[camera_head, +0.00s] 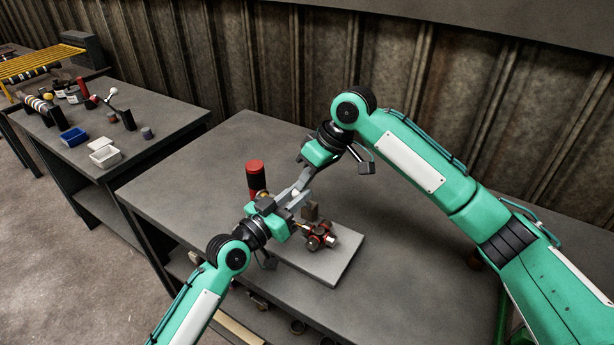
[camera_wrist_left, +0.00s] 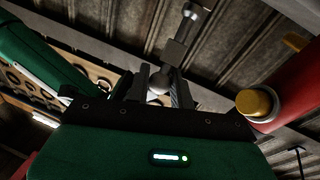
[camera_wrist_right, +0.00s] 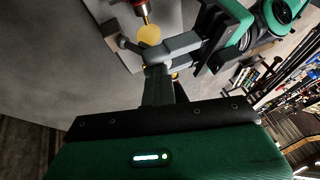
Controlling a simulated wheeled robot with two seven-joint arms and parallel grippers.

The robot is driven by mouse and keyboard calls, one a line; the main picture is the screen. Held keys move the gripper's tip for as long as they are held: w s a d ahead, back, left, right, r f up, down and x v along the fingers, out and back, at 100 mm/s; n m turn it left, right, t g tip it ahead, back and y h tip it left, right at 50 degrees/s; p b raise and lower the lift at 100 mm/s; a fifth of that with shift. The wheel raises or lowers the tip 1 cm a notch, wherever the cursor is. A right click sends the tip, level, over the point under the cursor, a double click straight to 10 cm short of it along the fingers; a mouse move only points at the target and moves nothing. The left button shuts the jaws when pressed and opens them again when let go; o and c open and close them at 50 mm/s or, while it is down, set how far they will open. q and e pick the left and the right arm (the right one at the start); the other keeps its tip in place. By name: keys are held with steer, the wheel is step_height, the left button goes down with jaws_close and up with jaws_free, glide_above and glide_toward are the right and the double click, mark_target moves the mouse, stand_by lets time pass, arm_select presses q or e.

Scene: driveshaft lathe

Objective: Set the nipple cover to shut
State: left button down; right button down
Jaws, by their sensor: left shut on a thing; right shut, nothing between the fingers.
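In the head view a red-ringed metal joint assembly (camera_head: 318,236) sits on a grey plate (camera_head: 335,268) on the table. I cannot tell which part is the nipple cover. My left gripper (camera_head: 290,202) is above and left of the joint. Its fingers (camera_wrist_left: 158,88) are shut on a small pale ball (camera_wrist_left: 158,95), partly hidden between them. My right gripper (camera_head: 301,188) is shut and empty, its fingertips (camera_wrist_right: 158,72) close to the left gripper's fingers. A yellow round end (camera_wrist_right: 150,34) shows just beyond them in the right wrist view.
A red-and-black cylinder (camera_head: 255,178) stands upright just left of the grippers. The left wrist view shows a red cylinder with a yellow end (camera_wrist_left: 255,102) close by. A side table (camera_head: 160,110) holds blue and white trays and loose parts. The table behind is clear.

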arm_select(q)
steer(key=c, duration=1.3)
jaws_free()
steer(key=shift+d, duration=0.1)
